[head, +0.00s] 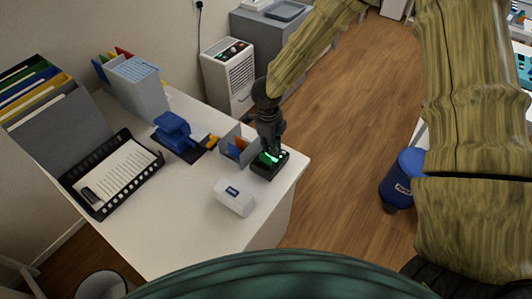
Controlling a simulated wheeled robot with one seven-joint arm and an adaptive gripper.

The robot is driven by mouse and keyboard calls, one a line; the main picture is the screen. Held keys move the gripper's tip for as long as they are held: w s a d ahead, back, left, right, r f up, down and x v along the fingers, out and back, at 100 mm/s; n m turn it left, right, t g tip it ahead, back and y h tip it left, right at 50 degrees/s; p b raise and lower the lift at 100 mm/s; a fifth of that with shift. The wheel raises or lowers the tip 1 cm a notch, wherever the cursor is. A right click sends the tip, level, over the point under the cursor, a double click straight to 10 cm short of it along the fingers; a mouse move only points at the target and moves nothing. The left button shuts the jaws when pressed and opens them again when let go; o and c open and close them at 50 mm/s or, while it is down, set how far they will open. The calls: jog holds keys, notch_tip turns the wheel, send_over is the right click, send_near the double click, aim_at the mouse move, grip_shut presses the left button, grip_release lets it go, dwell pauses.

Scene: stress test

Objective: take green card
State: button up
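A bright green patch (269,157) shows on a small black device (269,165) near the right edge of the white desk. I cannot tell whether this patch is the green card or a lit part of the device. My dark gripper (271,147) points down right above the green patch and partly hides it. The fingers are too small and dark to tell whether they are open, shut or touching anything. A grey holder (228,137) just left of the gripper contains blue and orange cards (237,147).
A white box (234,197) sits on the desk (190,235) in front of the device. A blue stapler-like object (174,131), a black paper tray (112,174) and folders (35,90) stand to the left. Open floor (345,150) lies to the right, with a blue bin (402,180).

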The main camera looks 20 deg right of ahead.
notch_tip(320, 180, up, 3)
jog(key=w+a+m, duration=0.1)
jog(key=w+m, duration=0.1)
jog(key=b, duration=0.6)
send_over(266, 161)
jog(key=shift+y, duration=0.4)
jog(key=f, duration=0.7)
jog(key=shift+w, duration=0.2)
jog(key=shift+f+b, duration=0.45)
jog(key=shift+f, duration=1)
grip_shut()
notch_tip(266, 161, up, 5)
jog(key=p, duration=0.4)
